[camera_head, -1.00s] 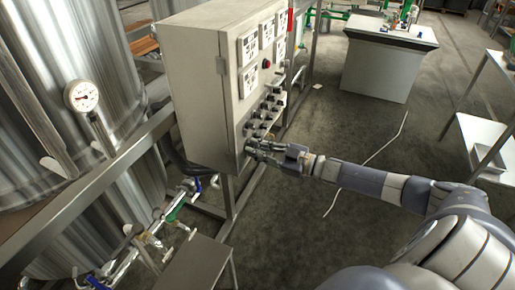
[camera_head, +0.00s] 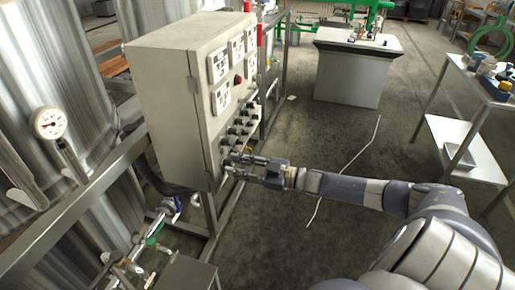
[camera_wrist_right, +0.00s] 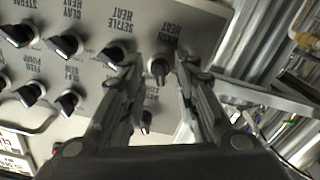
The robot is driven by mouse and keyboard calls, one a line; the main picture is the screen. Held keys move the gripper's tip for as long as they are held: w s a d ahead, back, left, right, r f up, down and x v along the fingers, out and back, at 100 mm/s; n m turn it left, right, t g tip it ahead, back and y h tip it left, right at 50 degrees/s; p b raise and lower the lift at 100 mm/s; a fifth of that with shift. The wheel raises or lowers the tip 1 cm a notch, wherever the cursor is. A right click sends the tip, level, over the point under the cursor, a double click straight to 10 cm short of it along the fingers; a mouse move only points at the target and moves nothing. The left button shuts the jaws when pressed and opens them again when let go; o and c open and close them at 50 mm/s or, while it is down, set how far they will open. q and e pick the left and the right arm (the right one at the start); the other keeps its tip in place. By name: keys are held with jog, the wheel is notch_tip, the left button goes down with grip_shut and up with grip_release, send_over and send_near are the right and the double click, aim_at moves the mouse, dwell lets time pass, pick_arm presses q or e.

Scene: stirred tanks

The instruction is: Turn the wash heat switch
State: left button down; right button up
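The wash heat switch (camera_wrist_right: 159,69) is a dark round knob with a pointer, at the end of a row on the light panel in the right wrist view. The label beside it is upside down; "HEAT" reads, the other word is less clear. My right gripper (camera_wrist_right: 160,62) is open, with one finger on each side of this knob and narrow gaps visible. Contact cannot be told. In the head view my right gripper (camera_head: 232,162) is at the lower front of the control box (camera_head: 165,105), where its fingers hide the knob. My left gripper is not in view.
Several similar knobs stand close by, including the settle heat knob (camera_wrist_right: 112,56) and clay heat knob (camera_wrist_right: 66,45). A metal frame (camera_head: 205,215) supports the box. A workbench (camera_head: 347,75) stands behind, and a shelf table (camera_head: 460,140) at right. Open floor lies between.

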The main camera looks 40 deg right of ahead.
jog(key=v, duration=1.1)
dwell(0.4)
jog(key=s+d+f+m+g+h, duration=0.1)
jog(key=s+d+f+m+h, duration=0.15)
jog(key=f, duration=0.55)
jog(key=s+d+f+m+h, duration=0.1)
jog(key=d+f+m+h, duration=0.2)
jog(key=f, duration=0.6)
jog(key=s+a+f+m+g+h, duration=0.15)
jog(key=s+f, duration=0.25)
jog(key=f, duration=0.4)
jog(key=s+f+g+h, duration=0.2)
jog(key=s+f, duration=0.3)
jog(key=f, duration=0.4)
jog(key=s+a+f+g+h, duration=0.1)
jog(key=s+a+f+g, duration=0.1)
jog(key=s+a+f, duration=0.3)
jog(key=s+a+f+g, duration=0.3)
jog(key=s+f, duration=0.3)
jog(key=f, duration=0.2)
jog(key=s+a+f+g, duration=0.2)
jog(key=s+a+f, duration=0.1)
jog(key=s+a, duration=0.5)
jog(key=s+a+f+g, duration=0.3)
jog(key=s+a+f, duration=0.1)
jog(key=s+a, duration=0.4)
jog(key=shift+f+m+y, duration=0.25)
jog(key=shift+m+y, duration=0.15)
jog(key=shift+a, duration=0.1)
